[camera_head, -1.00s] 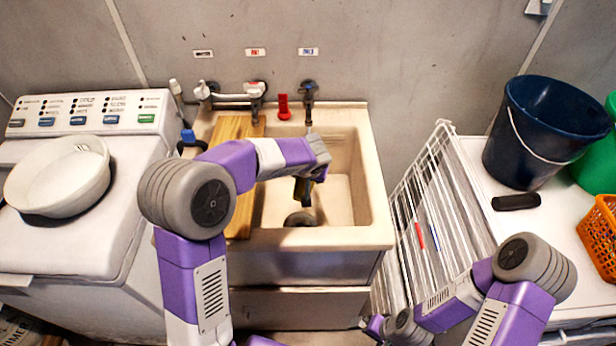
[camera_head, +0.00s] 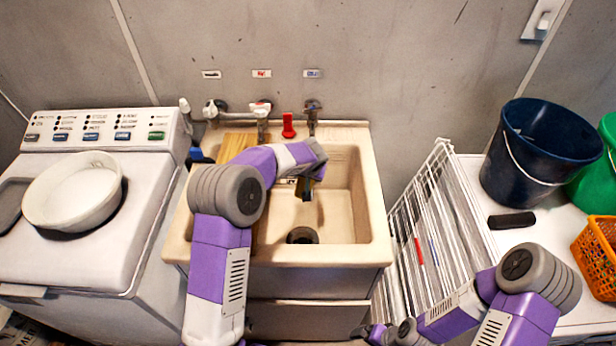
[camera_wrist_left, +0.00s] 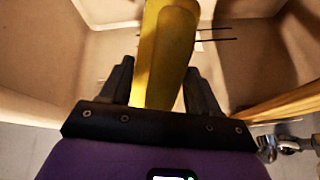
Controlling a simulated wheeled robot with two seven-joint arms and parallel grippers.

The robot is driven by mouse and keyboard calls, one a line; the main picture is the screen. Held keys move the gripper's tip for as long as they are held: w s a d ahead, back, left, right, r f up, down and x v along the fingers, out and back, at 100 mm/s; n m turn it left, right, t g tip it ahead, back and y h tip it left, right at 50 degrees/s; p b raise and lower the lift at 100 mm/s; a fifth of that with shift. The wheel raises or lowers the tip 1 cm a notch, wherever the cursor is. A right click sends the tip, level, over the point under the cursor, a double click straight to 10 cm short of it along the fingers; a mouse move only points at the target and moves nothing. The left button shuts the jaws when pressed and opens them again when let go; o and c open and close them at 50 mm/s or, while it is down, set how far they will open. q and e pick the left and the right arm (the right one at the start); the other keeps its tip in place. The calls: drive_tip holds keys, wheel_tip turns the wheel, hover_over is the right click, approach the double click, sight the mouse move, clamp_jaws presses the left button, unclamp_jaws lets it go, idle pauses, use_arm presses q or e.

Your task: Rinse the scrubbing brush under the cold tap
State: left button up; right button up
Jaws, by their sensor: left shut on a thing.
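My left gripper (camera_head: 308,184) hangs over the sink basin, pointing down. In the left wrist view it (camera_wrist_left: 158,88) is shut on a yellow piece (camera_wrist_left: 166,50), which I take to be the scrubbing brush's handle. The brush head is hidden in both views. The cold tap (camera_head: 311,108), under the blue label, is on the back wall above the basin. My gripper is below and in front of it, apart from it. No water stream shows. My right gripper (camera_head: 372,332) is low at the bottom edge, small and partly hidden.
The sink (camera_head: 375,215) has a dark drain (camera_head: 302,235) and a wooden board (camera_head: 236,140) along its left side. A second tap (camera_head: 261,108) and a red object (camera_head: 288,125) are at the back. A white drying rack (camera_head: 440,220) stands close on the right, a washing machine (camera_head: 140,190) on the left.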

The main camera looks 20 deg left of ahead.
idle(0.6)
use_arm(q)
drive_tip(key=shift+s+d+f+b, duration=0.1)
drive_tip(key=shift+s+d+b, duration=0.1)
drive_tip(key=shift+s+b, duration=0.4)
drive_tip(key=shift+s+d+b, duration=0.25)
drive_tip(key=shift+s+b, duration=0.25)
drive_tip(key=shift+b, duration=0.2)
drive_tip(key=s+b, duration=0.1)
drive_tip(key=s+d+b, duration=0.1)
drive_tip(key=s+b, duration=0.1)
drive_tip(key=s+d+b, duration=0.1)
drive_tip(key=s, duration=0.1)
idle(0.5)
drive_tip(key=s+d+r+b, duration=0.1)
drive_tip(key=s+r, duration=0.3)
drive_tip(key=shift+s+d, duration=0.4)
drive_tip(key=shift+r, duration=0.1)
idle(0.4)
